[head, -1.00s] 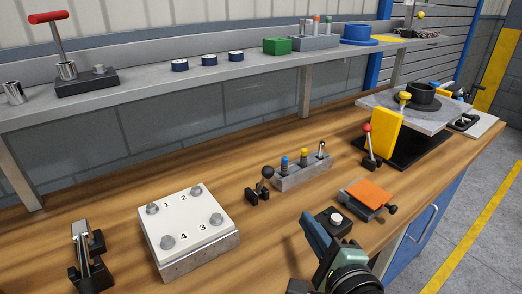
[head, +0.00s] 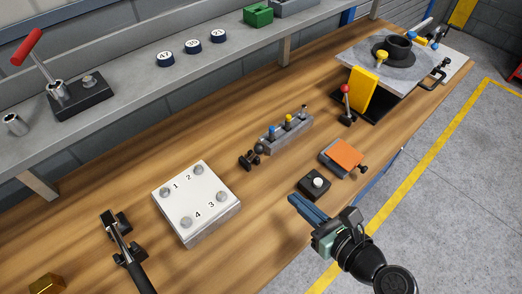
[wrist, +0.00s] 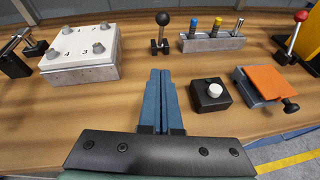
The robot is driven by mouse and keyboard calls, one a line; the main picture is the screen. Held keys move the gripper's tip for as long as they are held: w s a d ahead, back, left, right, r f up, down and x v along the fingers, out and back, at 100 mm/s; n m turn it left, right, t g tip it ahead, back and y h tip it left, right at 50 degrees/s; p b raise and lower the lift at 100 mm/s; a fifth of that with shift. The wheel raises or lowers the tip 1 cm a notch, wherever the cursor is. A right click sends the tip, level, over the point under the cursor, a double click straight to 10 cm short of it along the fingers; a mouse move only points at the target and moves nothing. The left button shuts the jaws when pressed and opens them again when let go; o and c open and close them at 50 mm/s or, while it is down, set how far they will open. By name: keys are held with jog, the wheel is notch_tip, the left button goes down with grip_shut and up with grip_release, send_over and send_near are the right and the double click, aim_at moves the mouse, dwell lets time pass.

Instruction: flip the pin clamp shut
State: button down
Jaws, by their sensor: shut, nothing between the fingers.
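A small black clamp with a black ball-topped lever (head: 258,149) stands on the bench at the left end of a grey block (head: 287,136) holding blue, yellow and metal pins. In the wrist view the lever (wrist: 163,20) stands upright on its black base. A second black clamp with a long handle (head: 120,238) is at the front left. No label tells which one is the pin clamp. My gripper (head: 293,200) is over the bench's front edge, its blue fingers together and empty. In the wrist view my gripper (wrist: 160,73) points towards the ball lever, apart from it.
A white numbered plate block (head: 190,207) is left of my gripper. A black button box (head: 314,184) and an orange-topped block (head: 345,154) stand close on its right. A red-knobbed lever (head: 346,100) and grey table (head: 372,62) are farther back. Bare wood lies ahead.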

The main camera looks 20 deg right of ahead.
dwell(0.3)
send_near(254, 154)
jog(key=f, duration=0.1)
jog(key=w+f, duration=0.1)
jog(key=f, duration=0.1)
jog(key=w+f, duration=0.1)
jog(key=shift+a+f, duration=0.2)
jog(key=shift+f, duration=0.05)
jog(key=shift+w+a+r+p, duration=0.1)
jog(key=shift+w+r+p, duration=0.05)
jog(key=shift+w+r, duration=0.3)
jog(key=shift+w+r+p, duration=0.15)
jog(key=shift+w+r, duration=0.05)
jog(key=shift+w, duration=0.4)
jog(key=shift+w+r, duration=0.2)
jog(key=shift+w, duration=0.4)
jog(key=shift+r+p, duration=0.1)
jog(key=shift+p, duration=0.2)
jog(key=shift+w+a+r+p, duration=0.1)
jog(key=shift+r+p, duration=0.2)
jog(key=shift+p, duration=0.4)
jog(key=shift+f+p, duration=0.1)
jog(key=shift+p, duration=0.2)
